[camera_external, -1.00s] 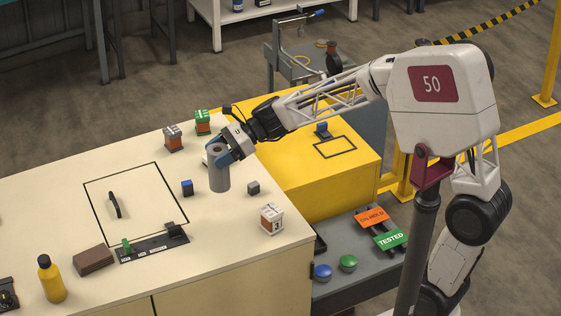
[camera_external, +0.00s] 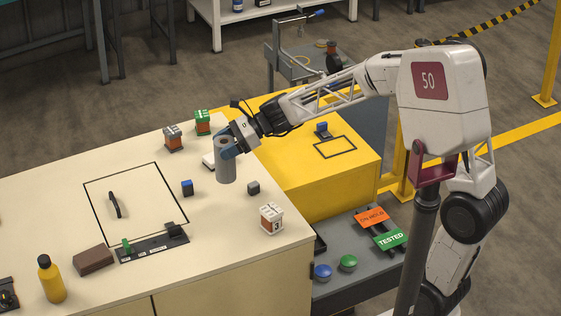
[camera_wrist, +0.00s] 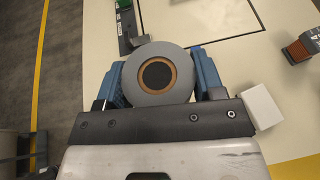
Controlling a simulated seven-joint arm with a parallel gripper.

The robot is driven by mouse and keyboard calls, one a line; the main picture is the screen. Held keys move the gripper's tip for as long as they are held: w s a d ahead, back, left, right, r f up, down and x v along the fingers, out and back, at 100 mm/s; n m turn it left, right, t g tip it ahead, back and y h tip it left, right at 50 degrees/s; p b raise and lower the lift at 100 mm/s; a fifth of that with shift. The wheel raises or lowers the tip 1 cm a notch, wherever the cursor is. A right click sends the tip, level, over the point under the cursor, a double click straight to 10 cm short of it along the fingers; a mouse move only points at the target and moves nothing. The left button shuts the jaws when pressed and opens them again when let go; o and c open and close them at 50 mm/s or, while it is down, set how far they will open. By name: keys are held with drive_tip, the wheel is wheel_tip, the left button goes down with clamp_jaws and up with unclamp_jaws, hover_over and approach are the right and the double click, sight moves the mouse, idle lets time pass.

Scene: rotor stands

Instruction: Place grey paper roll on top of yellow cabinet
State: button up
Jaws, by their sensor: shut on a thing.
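The grey paper roll (camera_external: 226,165) is upright in my gripper (camera_external: 234,148), above the cream table near its edge by the yellow cabinet. My gripper is shut on it, with a blue finger on each side. In the wrist view the roll (camera_wrist: 155,76) shows end-on, with a brown core ring and a dark hole, between the two blue fingers (camera_wrist: 160,84). The yellow cabinet (camera_external: 290,175) stands to the right of the roll. Its top has a black outlined rectangle and a small blue-and-dark item.
The cream table (camera_external: 150,205) holds a white block (camera_external: 208,160), a blue block (camera_external: 187,188), a small dark cube (camera_external: 253,188), several rotor-like boxes and a yellow bottle (camera_external: 51,280). A grey cart (camera_external: 350,285) with buttons and signs stands in front of the cabinet.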

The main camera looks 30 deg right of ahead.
drive_tip(key=w+d+f+m+t+h, duration=0.15)
drive_tip(key=w+d+f, duration=0.25)
drive_tip(key=w+d, duration=0.45)
drive_tip(key=w+d+f+m+t, duration=0.3)
drive_tip(key=w+d, duration=0.3)
drive_tip(key=d, duration=0.5)
drive_tip(key=w+d+f+m+t, duration=0.1)
drive_tip(key=w+d+f, duration=0.1)
drive_tip(key=d, duration=0.5)
drive_tip(key=w+d+f+m+t+h, duration=0.1)
drive_tip(key=w+d+f, duration=0.1)
drive_tip(key=d, duration=0.5)
drive_tip(key=w+d+f+m+t+h, duration=0.1)
drive_tip(key=w+d+f, duration=0.1)
drive_tip(key=d, duration=0.6)
drive_tip(key=shift+f, duration=0.55)
drive_tip(key=shift+w+d+t, duration=0.1)
drive_tip(key=shift+t, duration=0.15)
drive_tip(key=w+d+f, duration=0.1)
drive_tip(key=w, duration=1.4)
drive_tip(key=shift+w+f, duration=0.25)
drive_tip(key=shift+w, duration=0.15)
drive_tip(key=shift+f, duration=1.75)
drive_tip(key=shift+f, duration=0.15)
